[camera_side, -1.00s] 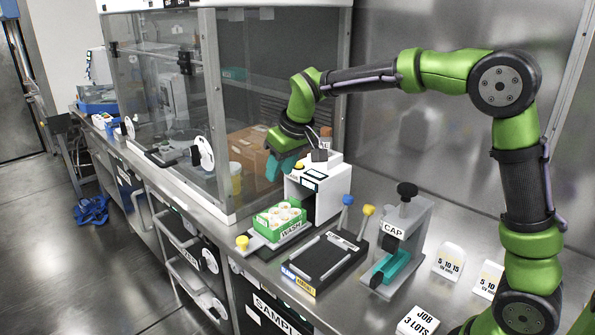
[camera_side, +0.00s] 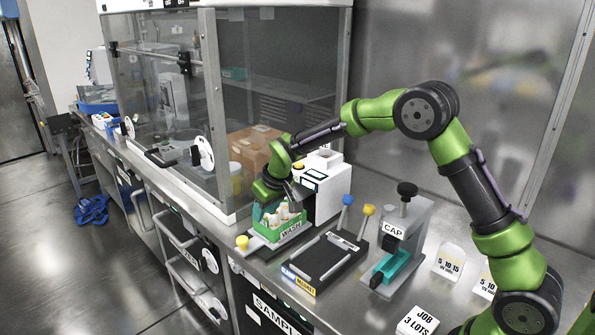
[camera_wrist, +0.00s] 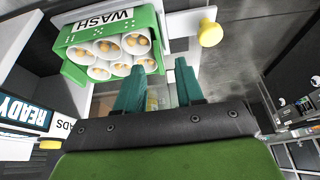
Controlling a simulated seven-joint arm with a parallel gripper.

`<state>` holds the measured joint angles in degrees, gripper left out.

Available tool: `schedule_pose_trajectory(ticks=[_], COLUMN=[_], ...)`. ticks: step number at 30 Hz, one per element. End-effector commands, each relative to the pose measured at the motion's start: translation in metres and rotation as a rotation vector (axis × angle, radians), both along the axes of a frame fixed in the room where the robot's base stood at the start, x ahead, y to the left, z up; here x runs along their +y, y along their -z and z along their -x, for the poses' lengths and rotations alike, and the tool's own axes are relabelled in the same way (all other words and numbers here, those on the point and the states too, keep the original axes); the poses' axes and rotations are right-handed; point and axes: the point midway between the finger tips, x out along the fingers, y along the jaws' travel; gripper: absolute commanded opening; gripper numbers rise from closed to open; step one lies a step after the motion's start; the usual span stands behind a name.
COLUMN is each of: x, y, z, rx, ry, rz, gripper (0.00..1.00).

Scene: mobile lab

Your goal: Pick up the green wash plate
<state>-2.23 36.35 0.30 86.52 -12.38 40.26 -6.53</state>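The green wash plate (camera_side: 266,231) sits on a grey holder beside a white device, its WASH label facing front. In the wrist view the wash plate (camera_wrist: 148,20) is at the upper left, with several white round wells holding orange-yellow contents. The fingertips appear just beside the plate's edge, and the left finger overlaps the plate in the picture. In the side view my gripper (camera_side: 270,208) is low over the plate and hides part of its wells; contact cannot be told.
The white device (camera_side: 323,192) stands right behind the plate. A yellow knob (camera_side: 242,242) is at the holder's left end. A black tray (camera_side: 325,262) and the grey CAP press (camera_side: 405,238) stand to the right. The glass enclosure (camera_side: 215,120) is close on the left.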

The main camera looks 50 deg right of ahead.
Motion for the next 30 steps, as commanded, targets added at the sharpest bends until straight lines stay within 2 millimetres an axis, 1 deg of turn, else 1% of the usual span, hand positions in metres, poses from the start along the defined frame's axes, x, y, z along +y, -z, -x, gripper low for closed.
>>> schedule_pose_trajectory(ticks=[1,3,11,14,18,19,30], x=[0.0,-0.0001,-0.0001,-0.0001,-0.0001,-0.0001,-0.0001], y=[0.0063,0.0115,0.013,0.0129,0.0129,0.0129,0.0125], z=[-0.0022,-0.0043,-0.0054,-0.0054,-0.0052,-0.0052,-0.0055], rx=[0.002,0.001,-0.001,-0.001,-0.001,0.0,-0.001], ry=[0.0,0.0,0.0,0.0,0.0,0.0,0.0], rz=[0.0,0.0,0.0,0.0,0.0,0.0,0.0], gripper=[0.37,0.37,0.37,0.23,0.02,0.0,0.0])
